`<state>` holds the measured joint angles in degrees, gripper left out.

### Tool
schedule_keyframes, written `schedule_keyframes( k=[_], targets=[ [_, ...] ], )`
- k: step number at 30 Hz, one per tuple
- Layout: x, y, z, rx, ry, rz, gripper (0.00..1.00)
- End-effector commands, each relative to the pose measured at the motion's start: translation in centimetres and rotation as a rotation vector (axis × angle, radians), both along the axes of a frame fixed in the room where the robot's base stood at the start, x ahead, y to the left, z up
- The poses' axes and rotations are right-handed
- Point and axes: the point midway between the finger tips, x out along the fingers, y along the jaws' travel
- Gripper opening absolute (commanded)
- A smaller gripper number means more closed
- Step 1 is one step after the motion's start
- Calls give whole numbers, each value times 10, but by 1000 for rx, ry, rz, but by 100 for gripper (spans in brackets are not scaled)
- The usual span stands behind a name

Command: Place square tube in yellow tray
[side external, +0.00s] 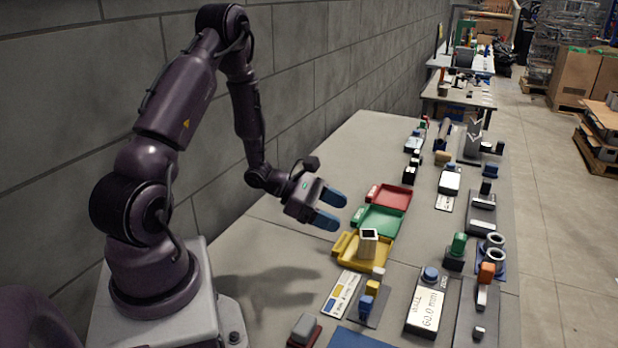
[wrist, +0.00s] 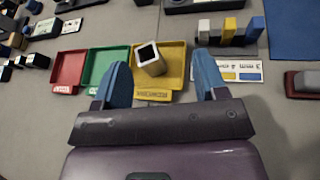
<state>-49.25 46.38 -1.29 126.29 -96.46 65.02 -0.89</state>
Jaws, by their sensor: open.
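The square tube (side external: 368,243) is a beige, hollow block with a dark square opening. It is in the yellow tray (side external: 345,246), standing upright in the side view. In the wrist view the tube (wrist: 150,58) shows tilted in the picture inside the yellow tray (wrist: 176,82), near its left wall. My gripper (side external: 336,209) has blue fingers and is open and empty. It is above the table, up and to the left of the tube, apart from it.
A green tray (side external: 378,220) and a red tray (side external: 391,197) stand beside the yellow tray. A labelled strip (side external: 341,294) and a stand with coloured blocks (side external: 368,303) are in front. Several fixtures line the table's right side. A grey-topped red block (side external: 304,328) is near the front.

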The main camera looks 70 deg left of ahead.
Motion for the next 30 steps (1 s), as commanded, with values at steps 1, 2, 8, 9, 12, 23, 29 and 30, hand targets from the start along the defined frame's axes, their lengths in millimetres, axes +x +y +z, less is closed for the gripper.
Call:
schedule_keyframes(
  k=[1,2,8,9,12,23,29,30],
  targets=[
    [5,-18,23,69,-32,-119,66],
    [5,-30,35,113,-47,-199,66],
    [-21,-105,107,473,-159,-743,66],
    [-30,-116,118,553,-182,-846,66],
    [-54,-137,142,768,-241,-1084,66],
    [-125,-150,211,1637,-453,-1651,66],
    [-137,-143,232,1913,-501,-1721,66],
    [-138,-142,233,1936,-503,-1725,66]
  ],
)
